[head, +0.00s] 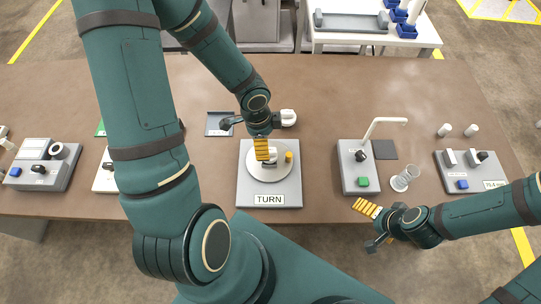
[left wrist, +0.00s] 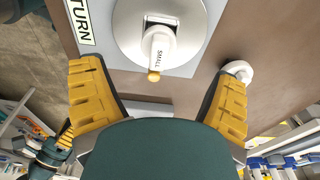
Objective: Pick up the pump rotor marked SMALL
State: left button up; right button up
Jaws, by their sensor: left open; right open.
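The pump rotor marked SMALL (left wrist: 158,45) is a white part with a tan knob at one end, lying on a round pale turntable (left wrist: 128,30). In the head view, the turntable (head: 257,172) sits on a grey base labelled TURN (head: 245,190), and my left gripper partly hides the rotor. My left gripper (head: 262,150) is above the turntable, pointing down; in the left wrist view its yellow fingers (left wrist: 160,88) are wide apart with nothing between them. The rotor is ahead of the fingertips, apart from them. My right gripper (head: 365,208) is open and empty at the table's front edge.
A white rounded part (head: 288,117) stands behind the turntable, beside a dark square tray (head: 219,124). To the right are a grey station with a green button (head: 355,172), a clear cup (head: 404,180) and a switch box (head: 462,172). The brown table (head: 330,95) is clear farther back.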

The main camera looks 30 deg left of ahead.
aim_at(273, 154)
pick_arm(q)
notch_tip(273, 154, down, 3)
jog(key=shift+w+d+r+b, duration=0.1)
jog(key=shift+w+d+b, duration=0.05)
jog(key=shift+b, duration=0.3)
pick_arm(e)
jog(key=shift+f, duration=0.9)
pick_arm(q)
jog(key=f, duration=0.1)
jog(key=f+b, duration=0.1)
jog(key=d+f+b, duration=0.1)
jog(key=f, duration=0.1)
jog(key=shift+w+d, duration=0.1)
jog(key=shift+w, duration=0.15)
pick_arm(e)
notch_tip(273, 154, down, 3)
jog(key=shift+a+r, duration=0.1)
jog(key=shift+r, duration=0.1)
pick_arm(q)
jog(key=shift+f+b, duration=0.45)
jog(key=shift+f, duration=0.15)
pick_arm(e)
jog(key=shift+f, duration=0.3)
jog(key=shift+r, duration=0.1)
pick_arm(q)
jog(key=shift+c, duration=0.5)
jog(key=c, duration=1.2)
